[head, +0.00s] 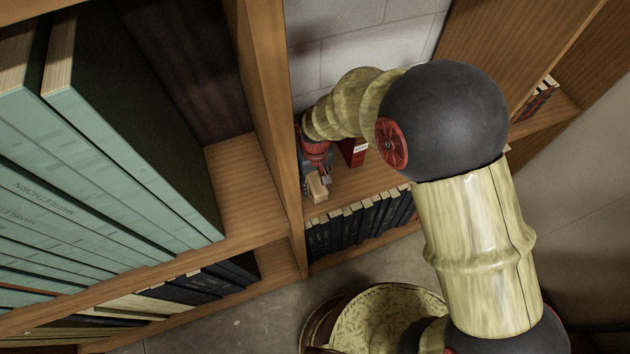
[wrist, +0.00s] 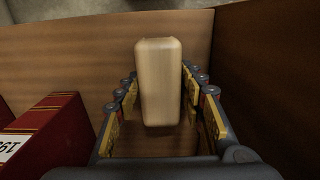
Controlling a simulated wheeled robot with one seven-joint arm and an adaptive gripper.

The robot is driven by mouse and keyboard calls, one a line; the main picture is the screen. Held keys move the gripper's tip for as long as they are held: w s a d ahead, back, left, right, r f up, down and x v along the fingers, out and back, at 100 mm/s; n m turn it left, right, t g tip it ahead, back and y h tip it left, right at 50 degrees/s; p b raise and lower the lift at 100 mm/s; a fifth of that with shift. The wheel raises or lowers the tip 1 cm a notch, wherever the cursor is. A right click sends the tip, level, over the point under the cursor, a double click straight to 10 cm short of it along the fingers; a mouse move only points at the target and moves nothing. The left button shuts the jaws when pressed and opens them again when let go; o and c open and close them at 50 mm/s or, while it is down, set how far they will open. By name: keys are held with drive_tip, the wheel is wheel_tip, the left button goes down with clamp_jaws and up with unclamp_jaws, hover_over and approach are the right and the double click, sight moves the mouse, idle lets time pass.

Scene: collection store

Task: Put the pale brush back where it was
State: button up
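The pale brush (wrist: 158,85) is a smooth cream block with rounded corners, seen lengthwise between the fingers in the wrist view. My gripper (wrist: 160,88) has its yellow-padded fingers against both sides of it and looks shut on it. In the head view the brush (head: 317,188) shows small below my gripper (head: 314,174), over the wooden shelf (head: 345,188) near its front edge and left upright. Whether the brush touches the shelf is hard to tell.
A red box or book with a white label (head: 353,151) stands close beside my gripper; it is at left in the wrist view (wrist: 45,138). A wooden upright (head: 270,110) is close on the other side. Dark books (head: 360,220) fill the shelf below.

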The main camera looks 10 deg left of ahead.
sight(315, 180)
drive_tip(key=o, duration=0.3)
drive_tip(key=shift+r, duration=0.1)
wheel_tip(315, 180, up, 12)
drive_tip(key=shift+p, duration=0.45)
drive_tip(key=shift+r, duration=0.15)
drive_tip(key=s+d+r+m+t, duration=0.2)
drive_tip(key=d+r+m, duration=0.1)
drive_tip(key=d+r, duration=1.05)
drive_tip(key=s+d+r+m+t, duration=0.1)
drive_tip(key=s+d+r, duration=0.3)
drive_tip(key=s+d, duration=0.2)
drive_tip(key=s+d+r+m+t, duration=0.2)
drive_tip(key=s+d+r, duration=0.1)
drive_tip(key=s+d, duration=0.3)
drive_tip(key=shift+s+d+r+t, duration=0.3)
drive_tip(key=shift+d+r, duration=0.1)
drive_tip(key=shift+d, duration=0.35)
